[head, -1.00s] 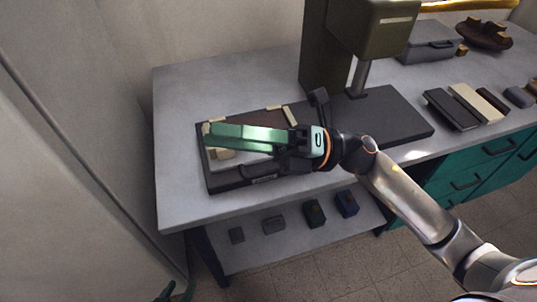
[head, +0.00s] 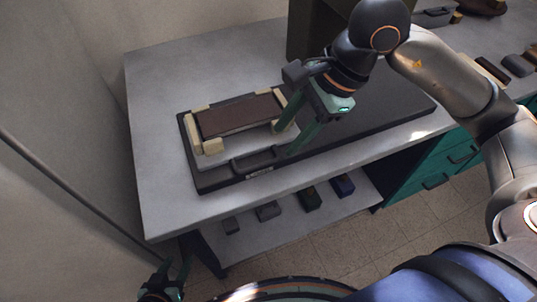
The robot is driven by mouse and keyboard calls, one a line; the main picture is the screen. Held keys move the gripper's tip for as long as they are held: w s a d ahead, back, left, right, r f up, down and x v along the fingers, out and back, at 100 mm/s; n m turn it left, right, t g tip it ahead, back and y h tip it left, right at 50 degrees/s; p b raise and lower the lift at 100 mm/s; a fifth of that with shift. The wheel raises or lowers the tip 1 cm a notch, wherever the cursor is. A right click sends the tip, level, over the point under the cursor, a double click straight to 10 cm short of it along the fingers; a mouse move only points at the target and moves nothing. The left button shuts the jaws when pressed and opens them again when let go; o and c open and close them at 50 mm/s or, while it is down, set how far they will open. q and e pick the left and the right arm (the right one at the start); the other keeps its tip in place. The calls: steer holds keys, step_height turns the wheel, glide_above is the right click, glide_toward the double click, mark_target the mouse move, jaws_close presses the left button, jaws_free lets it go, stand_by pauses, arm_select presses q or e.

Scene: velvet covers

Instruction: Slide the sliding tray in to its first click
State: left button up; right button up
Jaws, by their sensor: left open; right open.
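The sliding tray (head: 222,154) is a light plate with a dark handle (head: 254,159) at its front edge, on a long black base (head: 215,182) on the table. A dark brown cover (head: 240,115) lies on it between cream blocks (head: 213,146). My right gripper (head: 288,137) is over the tray's right end, fingers open and pointing down-left, near the right cream block and to the right of the handle. I cannot tell whether a finger touches the block. My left gripper (head: 170,275) is open and empty at the bottom left, low in front of the table.
A dark press column (head: 310,35) stands behind my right arm, partly hidden. Several small dark blocks (head: 311,198) sit on the lower shelf. Teal drawers (head: 435,165) are at the right. The table's left part (head: 155,130) is clear.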

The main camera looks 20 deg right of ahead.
mark_target(264, 163)
steer(key=x, duration=0.8)
steer(key=shift+a+f+b, duration=0.15)
steer(key=shift+f+b, duration=0.1)
steer(key=shift+b, duration=0.05)
jaws_close()
steer(key=shift+w, duration=0.1)
stand_by(0.9)
